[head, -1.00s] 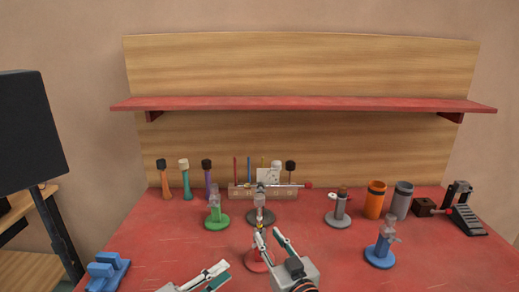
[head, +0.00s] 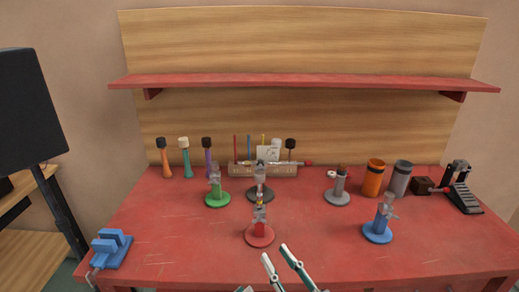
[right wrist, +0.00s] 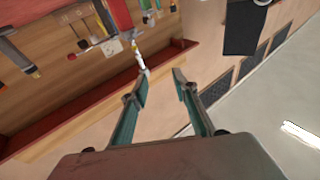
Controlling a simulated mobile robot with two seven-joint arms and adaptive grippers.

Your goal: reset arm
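My right gripper (head: 280,258) is at the bottom middle of the head view, in front of the red-based stand (head: 260,236) and apart from it. Its two fingers are spread with nothing between them; they also show open and empty in the right wrist view (right wrist: 161,88). My left gripper (head: 243,289) shows only as a small tip at the bottom edge of the head view, so its fingers cannot be judged. The red-based stand is upright on the red table (head: 180,250).
Green (head: 217,198), dark (head: 260,193), grey (head: 337,197) and blue (head: 378,232) stands are on the table. Orange (head: 373,178) and grey (head: 399,179) cylinders and a black pedal (head: 461,190) are at right. A blue object (head: 111,248) sits front left. A red shelf (head: 300,80) is above.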

